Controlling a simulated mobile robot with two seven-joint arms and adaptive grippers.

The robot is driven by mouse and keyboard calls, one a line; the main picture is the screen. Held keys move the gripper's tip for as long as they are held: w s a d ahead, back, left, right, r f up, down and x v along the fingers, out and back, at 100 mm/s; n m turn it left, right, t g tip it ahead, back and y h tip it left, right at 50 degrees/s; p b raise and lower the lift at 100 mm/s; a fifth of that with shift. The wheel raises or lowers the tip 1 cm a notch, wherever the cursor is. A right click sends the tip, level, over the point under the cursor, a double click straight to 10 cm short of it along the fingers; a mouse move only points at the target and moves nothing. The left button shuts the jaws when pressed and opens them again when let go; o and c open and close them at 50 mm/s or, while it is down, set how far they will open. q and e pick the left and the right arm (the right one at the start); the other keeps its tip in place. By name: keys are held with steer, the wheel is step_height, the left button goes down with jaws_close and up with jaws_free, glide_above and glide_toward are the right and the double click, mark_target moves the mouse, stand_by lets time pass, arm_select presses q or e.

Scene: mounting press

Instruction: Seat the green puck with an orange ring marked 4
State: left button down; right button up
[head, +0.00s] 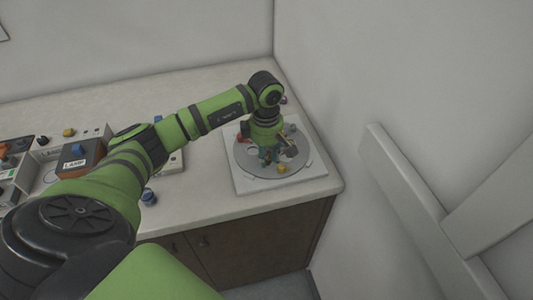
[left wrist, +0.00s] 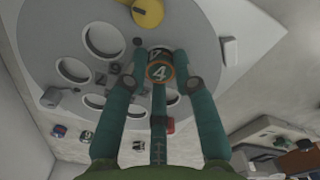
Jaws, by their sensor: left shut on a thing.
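My left gripper (head: 268,158) is over the round grey disc (head: 243,160) of the press on its white base plate (head: 250,187). In the left wrist view its teal fingers (left wrist: 160,85) are shut on the puck (left wrist: 160,68), which shows an orange ring and the number 4. The disc (left wrist: 185,25) has several round holes, some with number labels beside them. My right gripper is out of view.
A yellow knob (left wrist: 148,11) stands on the disc, near the puck. A grey clamp-like part (left wrist: 52,97) is at the disc's left. On the counter, a box marked LAMP (head: 78,160) and a blue knob-like piece (head: 149,196) stand to the left. A wall is close on the right.

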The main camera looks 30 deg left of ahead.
arm_select(q)
steer(key=c, duration=0.9)
jaws_free()
step_height(320, 180, up, 12)
steer(key=shift+s, duration=0.1)
stand_by(0.4)
